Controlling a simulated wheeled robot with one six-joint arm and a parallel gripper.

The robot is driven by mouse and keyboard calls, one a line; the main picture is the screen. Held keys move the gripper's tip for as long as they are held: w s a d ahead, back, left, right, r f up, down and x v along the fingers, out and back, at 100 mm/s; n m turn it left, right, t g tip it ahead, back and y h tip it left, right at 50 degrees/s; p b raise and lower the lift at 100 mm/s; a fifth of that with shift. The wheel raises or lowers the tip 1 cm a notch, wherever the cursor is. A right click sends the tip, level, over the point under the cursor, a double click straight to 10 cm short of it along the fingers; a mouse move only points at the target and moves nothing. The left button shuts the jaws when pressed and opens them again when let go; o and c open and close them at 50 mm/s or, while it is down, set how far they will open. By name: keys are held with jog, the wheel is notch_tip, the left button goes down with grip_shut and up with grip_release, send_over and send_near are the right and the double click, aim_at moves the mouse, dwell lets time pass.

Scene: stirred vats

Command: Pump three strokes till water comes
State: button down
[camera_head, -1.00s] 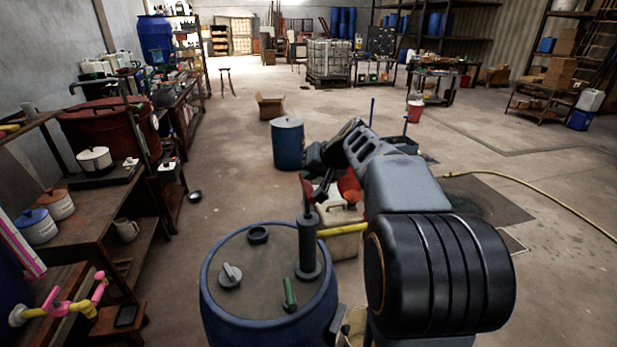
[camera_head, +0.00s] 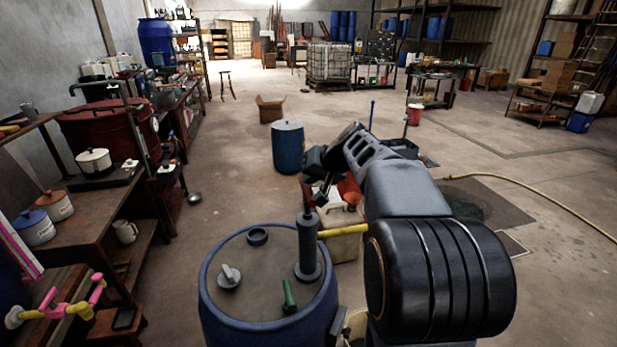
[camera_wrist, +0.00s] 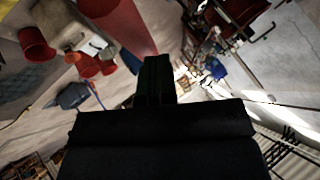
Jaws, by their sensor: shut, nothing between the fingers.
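The pump (camera_head: 307,250) is an upright grey cylinder on the lid of a blue drum (camera_head: 217,322) in the head view. A thin rod stands out of its top, and a yellow spout (camera_head: 343,231) points right. A red lever part (camera_head: 306,190) shows beside the rod. My gripper (camera_head: 321,196) is close to the lever, just above and right of the pump; contact cannot be told. In the wrist view my gripper (camera_wrist: 155,58) is shut and empty, with a broad red bar (camera_wrist: 118,25) close to its fingertips. No water shows at the spout.
The drum lid also carries a grey knob (camera_head: 229,276), a dark ring (camera_head: 257,236) and a green handle (camera_head: 289,296). A pale container (camera_head: 344,247) stands under the spout. A blue barrel (camera_head: 288,148) stands behind. Benches line the left; floor at right is mostly clear, with a yellow hose (camera_head: 545,199).

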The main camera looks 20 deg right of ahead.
aim_at(310, 191)
jog(key=shift+f+b, duration=2.2)
jog(key=shift+f, duration=0.25)
dwell(1.4)
jog(key=shift+r, duration=0.15)
jog(key=shift+r+p, duration=2.5)
jog(key=shift+r, duration=1.1)
notch_tip(310, 191, up, 6)
jog(key=p, duration=0.4)
jog(key=s+a+f+n+g+h, duration=0.2)
jog(key=s+a+f, duration=0.3)
jog(key=s, duration=0.5)
jog(key=s+a+f+n+g+h, duration=0.1)
jog(key=s+a+f+n+g, duration=0.1)
jog(key=s+a+f, duration=0.4)
jog(key=s+f, duration=0.4)
jog(key=s, duration=0.1)
jog(key=shift+s+h, duration=0.2)
jog(key=shift+h, duration=0.2)
